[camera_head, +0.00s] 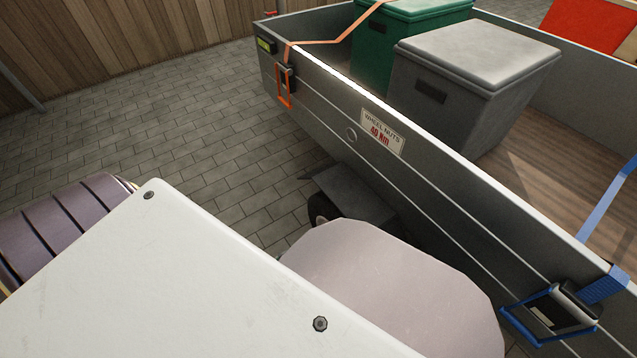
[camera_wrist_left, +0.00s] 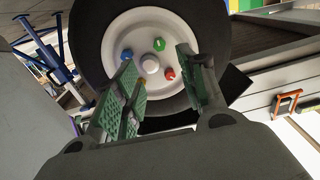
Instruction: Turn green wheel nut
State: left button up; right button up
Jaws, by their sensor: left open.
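In the left wrist view the green wheel nut (camera_wrist_left: 159,44) sits on the upper part of a pale wheel (camera_wrist_left: 151,24) with a dark tyre. A blue nut (camera_wrist_left: 127,54), a red nut (camera_wrist_left: 169,73) and a white centre hub (camera_wrist_left: 149,64) are close by. My left gripper (camera_wrist_left: 157,65) is open, its green-padded fingers in front of the wheel on either side of the hub. The green nut shows between and beyond the fingertips, and nothing is gripped. The left finger covers part of the wheel's lower left. My right gripper is in neither view.
In the head view a grey trailer (camera_head: 352,135) carries a green box (camera_head: 374,62) and a grey box (camera_head: 460,95). An orange strap buckle (camera_head: 284,85) and a blue one (camera_head: 550,317) hang on its side. Paved floor (camera_head: 190,130) is clear at left.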

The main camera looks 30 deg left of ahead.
aim_at(321, 242)
pick_arm(q)
jog(key=b+x, duration=0.1)
jog(key=x, duration=0.9)
jog(key=shift+w+d, duration=0.15)
jog(key=shift+w, duration=0.15)
jog(key=shift+w+d+b, duration=0.2)
jog(key=shift+w+b, duration=0.2)
jog(key=shift+w, duration=0.2)
jog(key=shift+w+d+r, duration=0.1)
jog(key=shift+w, duration=0.1)
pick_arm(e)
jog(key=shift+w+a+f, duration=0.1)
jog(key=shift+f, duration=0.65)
pick_arm(q)
grip_shut()
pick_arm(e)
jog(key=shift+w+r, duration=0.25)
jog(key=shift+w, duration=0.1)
